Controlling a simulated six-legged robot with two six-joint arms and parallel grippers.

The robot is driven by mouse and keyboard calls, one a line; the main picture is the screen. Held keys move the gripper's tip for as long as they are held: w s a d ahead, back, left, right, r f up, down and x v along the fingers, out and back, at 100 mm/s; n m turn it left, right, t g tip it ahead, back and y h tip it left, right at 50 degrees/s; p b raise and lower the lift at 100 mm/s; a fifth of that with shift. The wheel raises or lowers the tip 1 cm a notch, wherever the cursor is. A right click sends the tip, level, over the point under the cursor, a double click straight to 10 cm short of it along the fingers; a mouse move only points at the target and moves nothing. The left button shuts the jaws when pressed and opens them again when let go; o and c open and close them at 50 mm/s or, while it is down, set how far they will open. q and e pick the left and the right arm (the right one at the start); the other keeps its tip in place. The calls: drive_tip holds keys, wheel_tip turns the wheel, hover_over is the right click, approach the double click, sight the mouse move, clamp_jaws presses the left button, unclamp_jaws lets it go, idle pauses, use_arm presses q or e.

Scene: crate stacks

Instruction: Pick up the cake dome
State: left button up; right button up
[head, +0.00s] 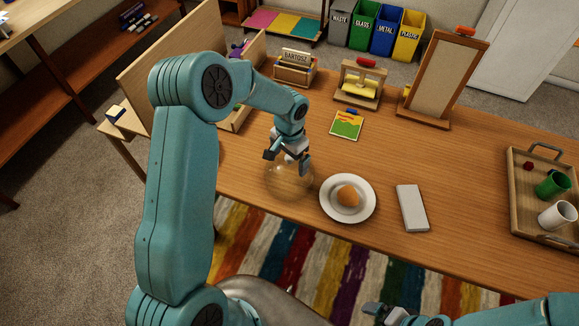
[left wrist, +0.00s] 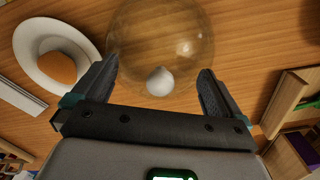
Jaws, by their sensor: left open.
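The cake dome (head: 288,184) is a clear, see-through dome on the wooden table, left of a white plate (head: 327,207) with an orange-brown bun (head: 348,195). In the left wrist view the dome (left wrist: 160,35) shows with its pale round knob (left wrist: 160,81) between the finger tips. My left gripper (head: 287,161) is open just above the dome, its fingers (left wrist: 160,75) on either side of the knob, apart from it. Whether the fingers are level with the knob is hard to tell. My right gripper (head: 378,311) shows at the bottom edge; its jaw state is unclear.
A grey-white slab (head: 412,208) lies right of the plate. A wooden tray (head: 518,200) with a green mug (head: 551,185) and a white mug (head: 558,215) stands at the right. A framed board (head: 443,80), a card box (head: 295,68) and a picture card (head: 346,125) are behind.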

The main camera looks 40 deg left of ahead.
use_arm(q)
drive_tip(key=shift+s+d, duration=0.1)
drive_tip(key=shift+s, duration=0.1)
drive_tip(key=c, duration=1.8)
clamp_jaws()
